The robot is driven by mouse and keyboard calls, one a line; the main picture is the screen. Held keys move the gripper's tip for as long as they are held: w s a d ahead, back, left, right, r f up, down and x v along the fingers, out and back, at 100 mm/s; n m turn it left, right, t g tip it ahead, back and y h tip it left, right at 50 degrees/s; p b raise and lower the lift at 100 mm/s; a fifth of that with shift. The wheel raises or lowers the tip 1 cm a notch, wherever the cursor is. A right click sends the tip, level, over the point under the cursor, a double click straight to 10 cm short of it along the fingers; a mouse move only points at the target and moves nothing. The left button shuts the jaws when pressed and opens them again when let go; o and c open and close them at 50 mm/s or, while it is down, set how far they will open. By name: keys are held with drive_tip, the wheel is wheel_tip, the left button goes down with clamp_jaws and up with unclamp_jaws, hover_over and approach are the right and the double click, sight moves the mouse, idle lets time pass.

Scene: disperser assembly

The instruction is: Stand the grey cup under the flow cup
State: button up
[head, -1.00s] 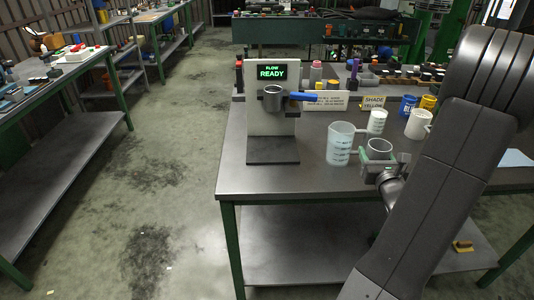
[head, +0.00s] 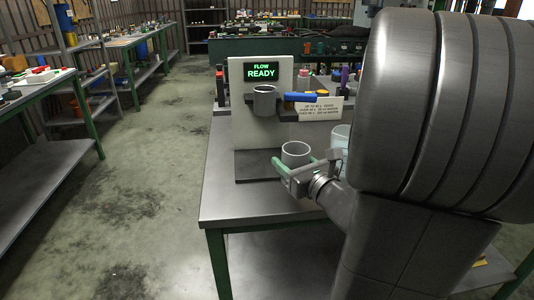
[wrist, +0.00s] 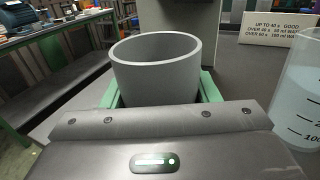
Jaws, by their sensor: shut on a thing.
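The grey cup (head: 295,152) is upright between the green fingers of my gripper (head: 294,168), which is shut on it. The cup also shows in the wrist view (wrist: 156,72), open rim up, with a green finger on each side. The flow cup (head: 264,101) sits in the holder of the flow stand (head: 246,128), with a blue handle (head: 300,97) to its right. The stand's screen (head: 262,70) reads "FLOW READY". The grey cup is lower than the flow cup and to its right, near the right edge of the stand's dark base plate (head: 256,167).
A clear measuring beaker (wrist: 299,90) stands close on the right in the wrist view. A notice card (head: 320,107) stands behind, right of the stand. The table's front left part (head: 232,202) is bare. My arm hides the table's right side.

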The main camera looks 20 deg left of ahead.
drive_tip(key=b+x, duration=0.1)
drive_tip(key=x, duration=1.3)
drive_tip(key=shift+w+a, duration=0.25)
drive_tip(key=shift+a, duration=0.05)
drive_tip(key=shift+a+f, duration=0.1)
drive_tip(key=shift+f, duration=0.05)
drive_tip(key=shift+f+b, duration=0.6)
drive_tip(key=shift+f, duration=1.05)
drive_tip(key=shift+f, duration=0.1)
drive_tip(key=shift+f, duration=0.15)
drive_tip(key=o, duration=1.1)
drive_tip(key=shift+c, duration=0.2)
